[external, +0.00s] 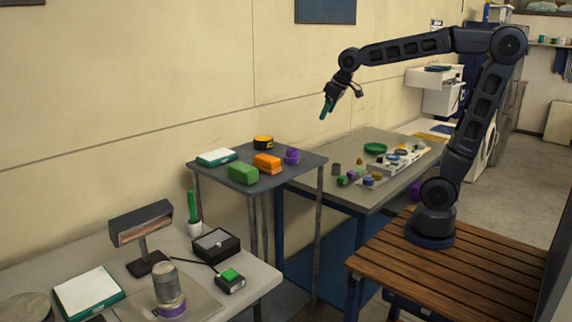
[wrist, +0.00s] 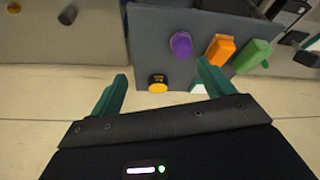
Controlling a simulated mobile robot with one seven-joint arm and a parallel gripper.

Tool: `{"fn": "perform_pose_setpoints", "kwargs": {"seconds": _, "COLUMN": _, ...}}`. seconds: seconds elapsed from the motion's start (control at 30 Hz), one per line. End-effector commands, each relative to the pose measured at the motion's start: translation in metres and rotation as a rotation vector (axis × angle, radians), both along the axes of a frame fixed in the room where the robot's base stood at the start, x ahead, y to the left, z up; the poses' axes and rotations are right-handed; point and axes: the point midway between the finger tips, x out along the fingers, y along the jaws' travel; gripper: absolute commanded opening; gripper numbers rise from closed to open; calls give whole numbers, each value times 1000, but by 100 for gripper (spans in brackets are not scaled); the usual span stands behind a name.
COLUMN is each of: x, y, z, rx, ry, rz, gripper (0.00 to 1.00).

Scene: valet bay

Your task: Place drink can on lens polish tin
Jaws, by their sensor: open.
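Which tin is the lens polish tin I cannot tell for sure; no label is readable. A yellow-and-black round tin (external: 263,142) sits at the back of the small grey table, and also shows in the wrist view (wrist: 158,84). My gripper (external: 327,108) is open and empty, high above the tables near the wall. In the wrist view its two teal fingers (wrist: 162,90) are spread apart.
The small grey table (external: 218,174) also holds a green block (external: 243,172), an orange block (external: 267,163), a purple object (external: 292,156) and a white-green box (external: 216,157). A lamp (external: 142,224) and a black box (external: 214,244) stand near the grey cylinder.

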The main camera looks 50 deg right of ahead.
Motion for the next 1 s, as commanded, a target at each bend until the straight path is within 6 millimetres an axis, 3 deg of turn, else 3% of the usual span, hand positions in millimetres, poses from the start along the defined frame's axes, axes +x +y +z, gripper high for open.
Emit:
{"fn": "perform_pose_setpoints", "kwargs": {"seconds": 0.03, "x": -14, "y": -21, "z": -2, "rx": 3, "ry": -3, "rz": -34, "gripper": 81}}
{"fn": "perform_pose_setpoints", "kwargs": {"seconds": 0.2, "x": -60, "y": -76, "z": -19, "rx": 16, "ry": -1, "rz": -128, "gripper": 81}}
{"fn": "perform_pose_setpoints", "kwargs": {"seconds": 0.43, "x": -125, "y": -130, "z": -50, "rx": 36, "ry": 1, "rz": -246, "gripper": 81}}
{"fn": "perform_pose_setpoints", "kwargs": {"seconds": 0.6, "x": -158, "y": -149, "z": -70, "rx": 48, "ry": 2, "rz": -305, "gripper": 81}}
{"fn": "perform_pose_setpoints", "kwargs": {"seconds": 0.7, "x": -167, "y": -153, "z": -76, "rx": 51, "ry": 2, "rz": -320, "gripper": 81}}
{"fn": "perform_pose_setpoints", "kwargs": {"seconds": 1.0, "x": -170, "y": -155, "z": -79, "rx": 53, "ry": 4, "rz": -325, "gripper": 81}}
